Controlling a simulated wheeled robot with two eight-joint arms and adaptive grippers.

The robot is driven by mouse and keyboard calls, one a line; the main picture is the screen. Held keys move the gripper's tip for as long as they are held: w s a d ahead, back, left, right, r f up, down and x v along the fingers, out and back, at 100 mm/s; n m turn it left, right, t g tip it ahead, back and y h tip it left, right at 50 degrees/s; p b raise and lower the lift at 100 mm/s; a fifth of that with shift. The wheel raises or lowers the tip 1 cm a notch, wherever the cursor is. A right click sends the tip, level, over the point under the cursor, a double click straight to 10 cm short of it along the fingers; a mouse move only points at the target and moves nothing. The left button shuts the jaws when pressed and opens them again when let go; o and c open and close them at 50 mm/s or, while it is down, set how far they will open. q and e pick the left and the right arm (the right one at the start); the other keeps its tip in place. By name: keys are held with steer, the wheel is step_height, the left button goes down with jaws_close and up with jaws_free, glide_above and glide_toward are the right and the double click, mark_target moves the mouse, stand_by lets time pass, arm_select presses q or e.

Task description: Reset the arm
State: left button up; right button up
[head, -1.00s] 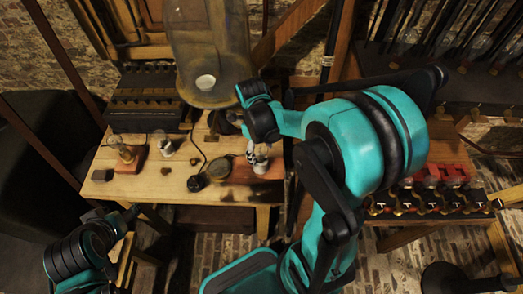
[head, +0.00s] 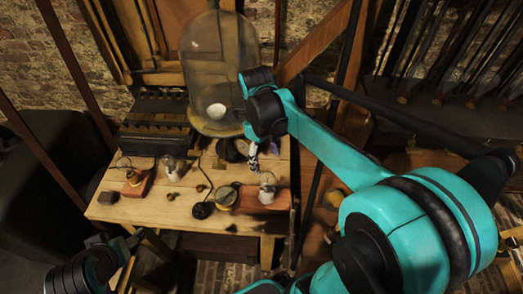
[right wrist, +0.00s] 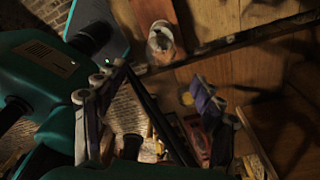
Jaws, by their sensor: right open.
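My right gripper (head: 253,160) hangs above the right part of the wooden table (head: 150,208), close behind a small glass jar (head: 267,186) on a reddish block. In the right wrist view its two fingers (right wrist: 155,112) are spread apart with nothing held between them. A glass jar on a block (right wrist: 161,42) shows beyond them, apart from the fingers. My left arm is at the lower left of the head view; its gripper (head: 132,240) is small, dark and partly hidden in front of the table, so its jaws are unclear.
A large glass dome (head: 220,75) stands at the table's back, near my right wrist. A dark ribbed rack (head: 155,122) is at the back left. Another jar on a block (head: 132,180), a small jar (head: 171,165) and a round brass piece (head: 226,196) stand on the table.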

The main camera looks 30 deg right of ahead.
steer(key=shift+r, duration=0.25)
steer(key=shift+s+a+f+n, duration=0.1)
steer(key=shift+s+a+n, duration=0.1)
steer(key=shift+n, duration=0.5)
steer(key=s+a+f+n+t+b, duration=0.1)
steer(key=s+a+f+n+t, duration=0.1)
steer(key=n, duration=1.2)
steer(key=s+a+f+n+t+b, duration=0.1)
steer(key=n+t, duration=0.5)
steer(key=n, duration=0.9)
steer(key=s+a+f, duration=0.1)
steer(key=s+a, duration=0.1)
steer(key=a, duration=0.1)
steer(key=shift+s+n+y+b, duration=0.3)
steer(key=shift+b, duration=0.05)
